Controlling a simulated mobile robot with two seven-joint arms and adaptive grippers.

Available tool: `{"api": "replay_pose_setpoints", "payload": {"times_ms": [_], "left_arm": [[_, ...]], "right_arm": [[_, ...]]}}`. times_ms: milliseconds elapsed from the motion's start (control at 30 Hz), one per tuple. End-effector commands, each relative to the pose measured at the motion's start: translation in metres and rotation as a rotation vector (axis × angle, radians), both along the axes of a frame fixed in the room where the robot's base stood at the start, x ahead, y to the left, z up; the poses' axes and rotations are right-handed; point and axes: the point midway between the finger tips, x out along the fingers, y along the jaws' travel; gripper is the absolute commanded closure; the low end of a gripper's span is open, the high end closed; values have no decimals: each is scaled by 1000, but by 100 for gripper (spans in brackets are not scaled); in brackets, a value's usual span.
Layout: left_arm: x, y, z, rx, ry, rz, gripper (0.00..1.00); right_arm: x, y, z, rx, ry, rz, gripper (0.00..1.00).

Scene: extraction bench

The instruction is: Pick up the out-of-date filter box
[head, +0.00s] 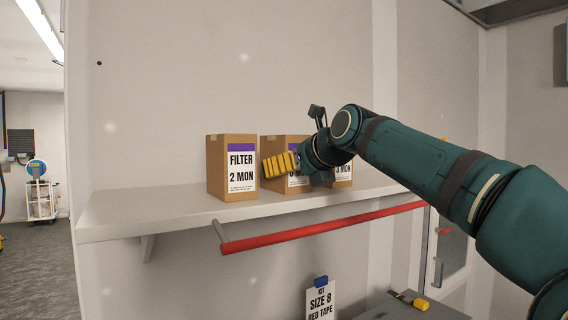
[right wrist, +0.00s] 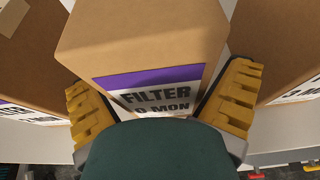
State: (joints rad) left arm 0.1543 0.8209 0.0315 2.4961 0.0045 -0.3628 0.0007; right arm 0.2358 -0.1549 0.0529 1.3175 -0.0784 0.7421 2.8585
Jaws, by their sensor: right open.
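Three brown filter boxes with purple-banded white labels stand on a shelf. The left box (head: 231,148) reads "FILTER 2 MON". The right box (head: 343,174) is mostly hidden by my arm and reads "3 MON". In the right wrist view, my right gripper (right wrist: 162,80) is open, its yellow fingers at either side of the middle box (right wrist: 145,40). I cannot tell whether they touch it. My left gripper is out of view.
The pale shelf (head: 150,213) has free room left of the boxes. A red bar (head: 320,228) runs along below its front. Beneath are a "SIZE 8 RED TAPE" card (head: 320,302) and a grey surface (head: 440,311). The neighbouring boxes stand close beside the fingers.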

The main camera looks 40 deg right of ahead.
Motion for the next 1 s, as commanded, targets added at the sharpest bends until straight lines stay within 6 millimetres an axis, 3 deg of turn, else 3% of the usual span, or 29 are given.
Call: {"api": "replay_pose_setpoints", "payload": {"times_ms": [200, 400, 433, 833, 1000], "left_arm": [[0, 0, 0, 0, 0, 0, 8], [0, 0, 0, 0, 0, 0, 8], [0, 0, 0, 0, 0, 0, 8], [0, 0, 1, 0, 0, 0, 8], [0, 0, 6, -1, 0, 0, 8]], "right_arm": [[1, 0, 0, 0, -1, -1, 0], [1, 0, 0, 0, -1, -1, 68], [1, 0, 0, 0, 0, -1, 71], [1, 0, 1, -1, 0, -1, 73], [1, -1, 14, -2, -2, -1, 73]]}}
